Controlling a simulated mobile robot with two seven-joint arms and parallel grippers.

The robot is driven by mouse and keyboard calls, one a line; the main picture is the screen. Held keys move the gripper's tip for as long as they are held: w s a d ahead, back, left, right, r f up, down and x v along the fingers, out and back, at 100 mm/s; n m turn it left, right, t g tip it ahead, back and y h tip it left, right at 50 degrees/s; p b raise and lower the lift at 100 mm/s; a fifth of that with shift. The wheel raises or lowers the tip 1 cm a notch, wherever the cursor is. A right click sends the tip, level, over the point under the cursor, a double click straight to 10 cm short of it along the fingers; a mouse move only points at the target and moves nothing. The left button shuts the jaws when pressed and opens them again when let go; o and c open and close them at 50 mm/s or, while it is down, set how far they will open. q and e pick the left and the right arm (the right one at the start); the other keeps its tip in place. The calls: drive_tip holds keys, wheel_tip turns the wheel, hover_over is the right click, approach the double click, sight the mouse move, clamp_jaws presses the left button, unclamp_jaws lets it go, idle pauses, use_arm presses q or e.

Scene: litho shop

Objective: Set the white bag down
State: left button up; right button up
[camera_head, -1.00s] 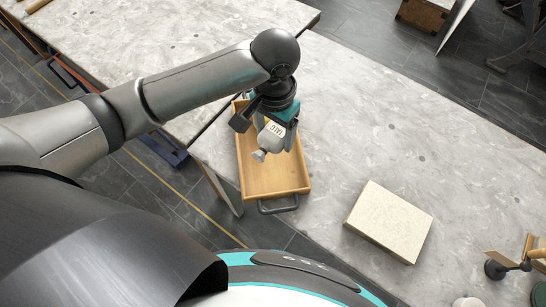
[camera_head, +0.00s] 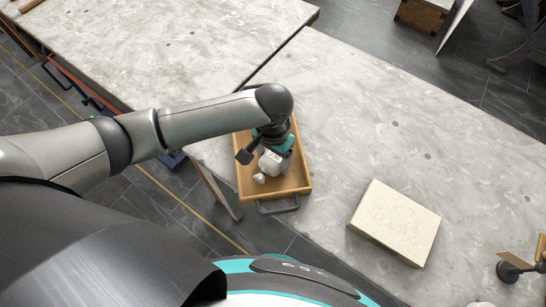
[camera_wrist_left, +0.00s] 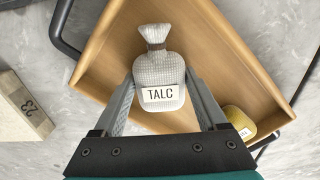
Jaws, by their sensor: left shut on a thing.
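The white bag (camera_head: 270,163) is a small, pale cloth bag with a tied neck and a label reading TALC. My left gripper (camera_head: 272,158) is shut on it. In the left wrist view the bag (camera_wrist_left: 160,72) sits between the two fingers of the gripper (camera_wrist_left: 160,80), its neck pointing away. The bag is within the outline of the wooden tray (camera_head: 245,188), which has dark handles; the tray also fills much of the left wrist view (camera_wrist_left: 97,72). I cannot tell whether the bag touches the tray floor. My right gripper is not in view.
A yellow labelled item (camera_wrist_left: 240,122) lies in the tray, near its right corner in the wrist view. A pale stone slab (camera_head: 395,222) lies right of the tray on the grey stone table (camera_head: 400,120). The tabletop between them is clear.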

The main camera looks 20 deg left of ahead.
sight(273, 159)
use_arm(q)
drive_tip(key=o, duration=1.1)
wheel_tip(273, 159, up, 12)
drive_tip(key=p, duration=0.3)
drive_tip(key=shift+r, duration=0.1)
